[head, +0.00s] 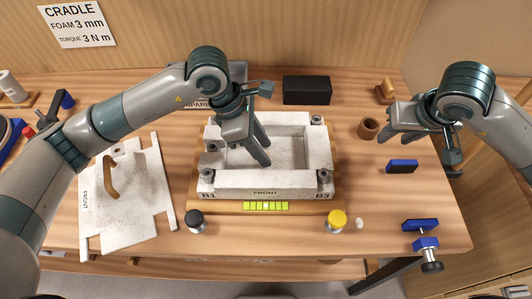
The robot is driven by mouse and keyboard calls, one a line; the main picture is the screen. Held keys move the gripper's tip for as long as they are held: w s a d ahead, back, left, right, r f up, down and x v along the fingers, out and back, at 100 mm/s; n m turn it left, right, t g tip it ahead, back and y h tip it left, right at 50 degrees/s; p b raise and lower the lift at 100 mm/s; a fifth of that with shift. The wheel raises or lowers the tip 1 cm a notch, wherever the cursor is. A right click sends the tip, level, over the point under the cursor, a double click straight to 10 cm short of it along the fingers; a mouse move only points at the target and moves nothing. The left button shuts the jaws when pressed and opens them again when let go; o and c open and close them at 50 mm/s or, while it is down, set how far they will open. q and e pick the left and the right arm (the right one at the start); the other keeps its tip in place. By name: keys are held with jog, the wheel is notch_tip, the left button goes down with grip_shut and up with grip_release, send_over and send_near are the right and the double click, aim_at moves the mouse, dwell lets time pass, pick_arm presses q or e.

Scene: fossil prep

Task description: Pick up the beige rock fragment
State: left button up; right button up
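A small pale beige lump (359,223), which looks like the rock fragment, lies on the table right of the yellow knob, near the front edge. No gripper is near it. My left gripper (265,154) points down into the white cradle box (262,180), its fingers apart; I see nothing held between them. The arm hides part of the box's inside. My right gripper (397,138) is open and empty above the table at the right, behind the lump and near a brown ring (368,128).
A white plate marked FRONT (125,203) lies at the left. A black block (307,90) stands at the back. A black knob (195,221) and yellow knob (337,221) stand before the box. Blue clamps (420,225) lie front right. Bare table surrounds the lump's right side.

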pick_arm(q)
jog(key=shift+c, duration=0.6)
grip_shut()
jog(key=shift+r, duration=0.15)
notch_tip(320, 180, up, 10)
dwell(0.6)
